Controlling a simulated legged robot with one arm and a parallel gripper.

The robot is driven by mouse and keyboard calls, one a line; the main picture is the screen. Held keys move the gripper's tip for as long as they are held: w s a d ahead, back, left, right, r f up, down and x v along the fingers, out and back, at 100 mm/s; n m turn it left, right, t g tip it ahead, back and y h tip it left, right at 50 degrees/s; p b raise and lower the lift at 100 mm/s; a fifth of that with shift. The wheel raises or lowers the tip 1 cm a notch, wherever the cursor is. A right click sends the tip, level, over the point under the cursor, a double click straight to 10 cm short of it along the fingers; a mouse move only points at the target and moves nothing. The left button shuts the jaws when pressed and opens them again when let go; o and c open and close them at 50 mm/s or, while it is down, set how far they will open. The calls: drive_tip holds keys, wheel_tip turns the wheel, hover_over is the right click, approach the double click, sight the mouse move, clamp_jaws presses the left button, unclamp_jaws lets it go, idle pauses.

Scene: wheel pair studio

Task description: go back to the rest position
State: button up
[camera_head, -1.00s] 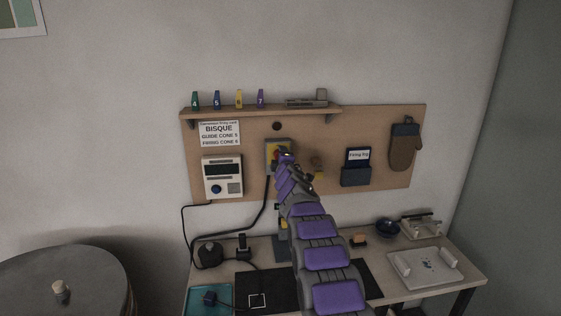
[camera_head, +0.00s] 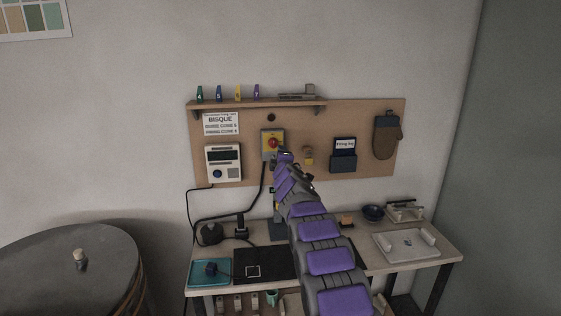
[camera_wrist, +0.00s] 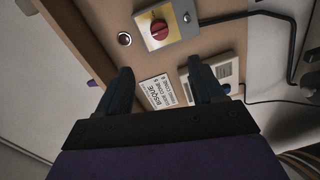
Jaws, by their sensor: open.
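My gripper (camera_wrist: 160,82) is open and empty in the wrist view, its two dark fingers apart. Past its fingertips is the pegboard with a yellow and grey switch box with a red knob (camera_wrist: 160,28). In the head view my purple and grey arm reaches up from the bottom toward the board, and its end is just below the switch box (camera_head: 273,143). The fingers are too small to make out there. A gap shows between the arm's end and the red knob in the picture.
A controller (camera_head: 223,163), log holder (camera_head: 343,163) and mitt (camera_head: 387,137) hang on the board (camera_head: 314,124). A round kiln (camera_head: 60,270) stands left.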

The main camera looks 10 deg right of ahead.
drive_tip(key=shift+w, duration=0.15)
drive_tip(key=shift+a, duration=0.1)
drive_tip(key=s+d+f+m+g+h, duration=0.1)
drive_tip(key=s+d+m+g, duration=0.2)
drive_tip(key=s, duration=0.6)
drive_tip(key=s+d+m+g+h, duration=0.2)
drive_tip(key=s+d+m+g, duration=0.1)
drive_tip(key=s, duration=0.6)
drive_tip(key=s+d+f+m+g+h, duration=0.1)
drive_tip(key=s+d+m+g, duration=0.2)
drive_tip(key=s, duration=0.6)
drive_tip(key=s+a+f+m+g+y, duration=0.1)
drive_tip(key=s+a+f+m+g, duration=0.1)
drive_tip(key=s, duration=1.5)
drive_tip(key=s+a+f+m+g+y, duration=0.1)
drive_tip(key=s+f, duration=0.5)
drive_tip(key=s, duration=1)
drive_tip(key=s+a+f+m+g+y, duration=0.1)
drive_tip(key=s+a+f+m+g, duration=0.3)
drive_tip(key=s, duration=1.3)
drive_tip(key=g, duration=0.3)
drive_tip(key=shift+s+a+y, duration=0.3)
drive_tip(key=shift+s, duration=0.05)
